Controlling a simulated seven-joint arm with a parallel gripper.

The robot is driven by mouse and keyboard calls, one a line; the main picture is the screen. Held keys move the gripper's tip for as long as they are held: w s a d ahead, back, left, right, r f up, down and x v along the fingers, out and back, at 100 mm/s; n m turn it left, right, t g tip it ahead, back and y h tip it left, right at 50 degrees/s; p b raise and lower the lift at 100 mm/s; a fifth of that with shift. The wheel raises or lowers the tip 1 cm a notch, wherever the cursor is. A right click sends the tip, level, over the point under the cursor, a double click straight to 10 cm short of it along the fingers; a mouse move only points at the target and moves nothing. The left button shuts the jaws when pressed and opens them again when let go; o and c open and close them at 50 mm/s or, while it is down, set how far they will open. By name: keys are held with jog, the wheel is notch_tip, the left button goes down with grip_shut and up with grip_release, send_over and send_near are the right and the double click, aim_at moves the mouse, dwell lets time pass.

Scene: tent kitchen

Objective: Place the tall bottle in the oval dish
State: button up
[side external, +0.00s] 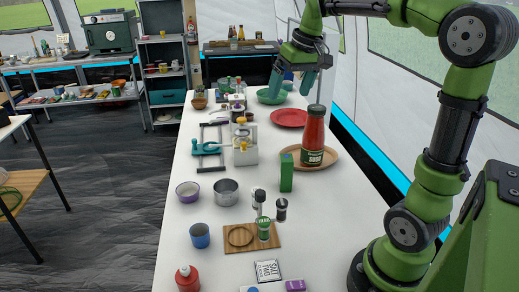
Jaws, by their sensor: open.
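The tall bottle (314,132), red with a dark cap and dark label, stands upright. Its base appears to be inside the tan oval dish (331,158), towards the left part of it. The bottle hides part of the dish. My gripper (291,85) is open, with its teal fingers pointing down. It is up and to the left of the bottle's cap in the picture, and nothing shows between the fingers. The fingers look apart from the bottle.
A green box (286,172) stands just left of the dish. A red plate (289,118) and a green bowl (271,96) lie behind. A white device (245,148), a metal pot (226,192) and a wooden board (240,237) stand left and front. The table's front right is bare.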

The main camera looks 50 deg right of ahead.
jog(key=s+a+f+t+y, duration=0.1)
jog(key=s+a+f+t, duration=0.1)
jog(key=s+a, duration=0.3)
jog(key=s+a+f+t+y, duration=0.1)
jog(key=s+a+f, duration=0.4)
jog(key=a, duration=0.7)
jog(key=shift+s+f+t, duration=0.15)
jog(key=shift+s+t, duration=0.25)
jog(key=shift+s, duration=0.25)
